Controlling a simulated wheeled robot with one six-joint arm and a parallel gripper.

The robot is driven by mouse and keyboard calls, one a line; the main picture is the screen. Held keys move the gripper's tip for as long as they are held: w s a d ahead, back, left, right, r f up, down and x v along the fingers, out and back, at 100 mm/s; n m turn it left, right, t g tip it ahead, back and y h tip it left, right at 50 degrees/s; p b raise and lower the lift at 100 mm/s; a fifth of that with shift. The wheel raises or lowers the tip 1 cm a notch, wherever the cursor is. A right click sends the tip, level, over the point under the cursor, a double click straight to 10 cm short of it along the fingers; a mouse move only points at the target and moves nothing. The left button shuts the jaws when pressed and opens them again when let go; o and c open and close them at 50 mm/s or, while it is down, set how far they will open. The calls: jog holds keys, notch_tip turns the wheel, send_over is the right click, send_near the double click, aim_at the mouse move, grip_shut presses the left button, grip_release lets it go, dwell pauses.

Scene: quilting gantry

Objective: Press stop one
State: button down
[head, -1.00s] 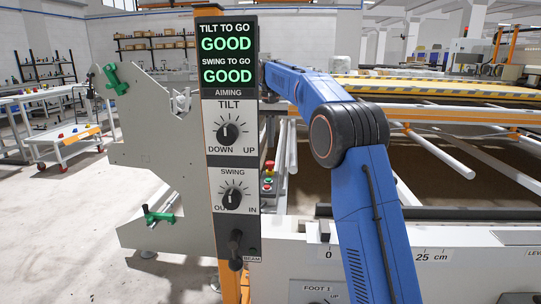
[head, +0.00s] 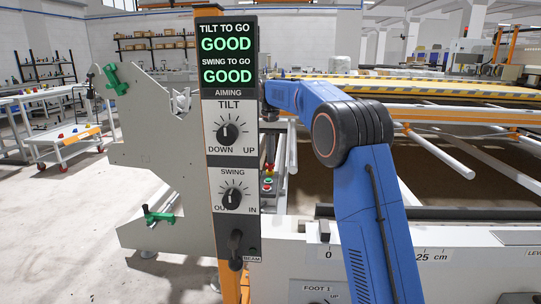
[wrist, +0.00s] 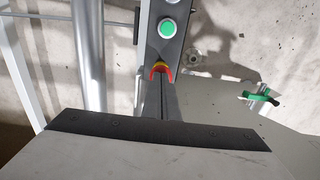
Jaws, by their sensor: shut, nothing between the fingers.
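A green button (wrist: 168,27) is farther up the box. In the head view the box's red (head: 268,181) and green (head: 267,189) buttons show small behind the display post. No label reading stop one is legible.
The display post (head: 228,160) stands in front, reading GOOD for tilt and swing, with dials and a lever. Pale rails (head: 435,150) and the long frame lie right. In the wrist view a metal tube (wrist: 88,55) runs left of the box, a green-handled clamp (wrist: 260,97) right.

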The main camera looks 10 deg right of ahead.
jog(key=shift+f, duration=0.8)
notch_tip(320, 180, up, 18)
dwell(0.3)
jog(key=shift+s, duration=0.15)
